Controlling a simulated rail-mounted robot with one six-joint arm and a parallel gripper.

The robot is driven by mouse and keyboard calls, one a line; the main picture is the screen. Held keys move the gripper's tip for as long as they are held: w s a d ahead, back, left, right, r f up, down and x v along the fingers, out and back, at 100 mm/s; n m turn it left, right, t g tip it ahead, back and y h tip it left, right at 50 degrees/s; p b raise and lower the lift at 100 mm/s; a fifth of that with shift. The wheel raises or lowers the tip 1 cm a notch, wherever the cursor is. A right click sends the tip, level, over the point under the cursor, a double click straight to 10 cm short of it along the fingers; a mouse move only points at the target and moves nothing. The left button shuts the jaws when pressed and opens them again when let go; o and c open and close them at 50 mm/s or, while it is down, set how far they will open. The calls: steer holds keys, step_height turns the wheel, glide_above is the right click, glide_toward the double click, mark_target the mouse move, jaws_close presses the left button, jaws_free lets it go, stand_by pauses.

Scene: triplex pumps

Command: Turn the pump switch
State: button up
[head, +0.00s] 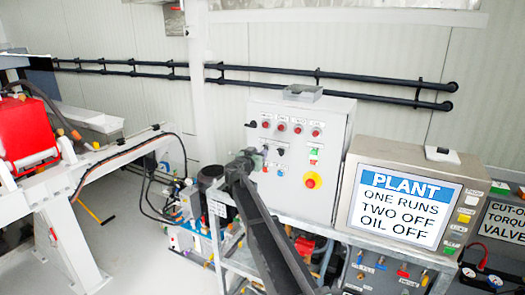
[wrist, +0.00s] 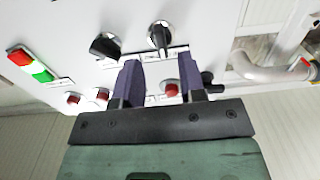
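The grey control panel (head: 345,120) stands upright in the middle of the head view. A black rotary switch (head: 281,152) sits on its face below a row of red lamps. In the wrist view two black switches show, one (wrist: 104,46) left of my fingers and one (wrist: 160,37) past the fingertips, lined up with the gap. My gripper (head: 258,156) is at the panel's left side in the head view. In the wrist view my gripper (wrist: 160,68) is open, with two purple fingers apart and no switch held. A red lamp (wrist: 172,90) shows between the fingers.
A red emergency stop (head: 313,181) on a yellow base is lower on the panel. A screen (head: 403,208) reads "ONE RUNS, TWO OFF, OIL OFF". A red-and-green button pair (wrist: 30,62) and a grey pipe (wrist: 265,68) flank the fingers in the wrist view.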

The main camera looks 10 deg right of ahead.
steer(key=x, duration=0.4)
steer(key=shift+w, duration=0.15)
jaws_close()
